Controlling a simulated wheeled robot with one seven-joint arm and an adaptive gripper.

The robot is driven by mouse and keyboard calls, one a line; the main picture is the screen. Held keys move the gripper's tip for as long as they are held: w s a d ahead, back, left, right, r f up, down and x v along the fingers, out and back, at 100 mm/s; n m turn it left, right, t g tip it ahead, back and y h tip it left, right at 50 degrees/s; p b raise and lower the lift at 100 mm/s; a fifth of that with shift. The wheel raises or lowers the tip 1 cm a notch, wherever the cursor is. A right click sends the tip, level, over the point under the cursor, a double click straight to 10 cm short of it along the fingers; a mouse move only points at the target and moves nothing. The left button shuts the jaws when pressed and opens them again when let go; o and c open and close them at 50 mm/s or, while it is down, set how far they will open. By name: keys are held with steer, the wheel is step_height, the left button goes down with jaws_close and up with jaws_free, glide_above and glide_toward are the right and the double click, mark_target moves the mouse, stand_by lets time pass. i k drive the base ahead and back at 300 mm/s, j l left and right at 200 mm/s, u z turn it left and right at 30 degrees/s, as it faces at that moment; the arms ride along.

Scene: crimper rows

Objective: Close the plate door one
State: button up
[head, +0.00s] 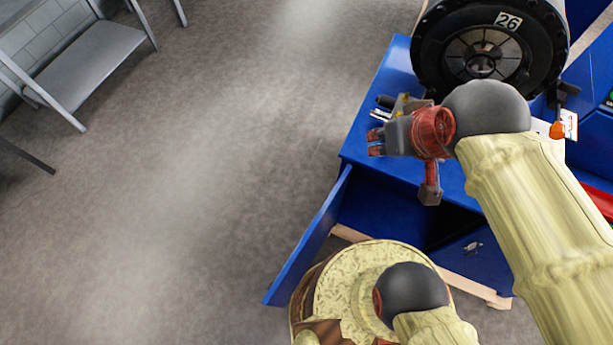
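A blue door (312,235) stands swung open from the front of the blue cabinet (392,72), its hinged side at the cabinet's left corner. It reaches toward the lower left, over the floor. The dark inside of the cabinet shows to the right of the door. My gripper (376,143) is above the cabinet's top near its left front edge, above and right of the door and apart from it. It points left and I see nothing held in it. Its fingers are small and seen from above, so their opening is unclear. My arm hides part of the cabinet front.
A large black reel (490,45) marked 26 stands at the back of the cabinet top. Small metal parts (383,104) are beside my gripper. Another blue front panel (474,252) is at the right. The floor at left is clear up to a grey shelf (85,63).

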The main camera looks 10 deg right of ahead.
mark_target(280, 292)
steer(key=k+z, duration=0.1)
steer(key=k, duration=0.5)
steer(key=k+l+z, duration=0.15)
steer(key=k, duration=0.45)
steer(key=j+z, duration=0.25)
steer(key=z, duration=0.2)
steer(key=j+z, duration=0.25)
steer(key=z, duration=0.15)
steer(key=j+z, duration=0.3)
steer(key=z, duration=0.15)
steer(key=k+j, duration=0.1)
steer(key=j, duration=0.4)
steer(key=k+j, duration=0.1)
steer(key=j, duration=0.4)
steer(key=k+j, duration=0.1)
steer(key=j, duration=0.4)
steer(key=k+j, duration=0.1)
steer(key=j, duration=0.4)
steer(key=k+j, duration=0.1)
steer(key=j, duration=0.3)
steer(key=k+j+z, duration=0.1)
steer(key=j, duration=0.35)
steer(key=k+j+z, duration=0.1)
steer(key=j, duration=0.3)
steer(key=k+j, duration=0.2)
steer(key=j, duration=0.2)
